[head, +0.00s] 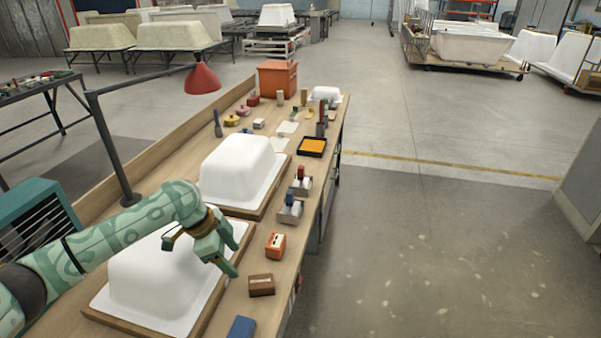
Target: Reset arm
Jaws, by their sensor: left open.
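My left arm, patterned in green, comes in from the left. Its gripper (203,252) is open and empty, with its fingers spread above the nearer white tub shell (160,278). I cannot tell whether a fingertip touches the shell. The shell sits upside down on a wooden board on the long workbench (262,322). A second white shell (238,168) sits on its own board just behind it. My right gripper is not in view.
Near the bench's right edge are a brown box (261,285), an orange box (275,245) and a blue item (241,328). A red lamp (202,79) hangs over the bench's left side. Open floor (430,240) lies to the right.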

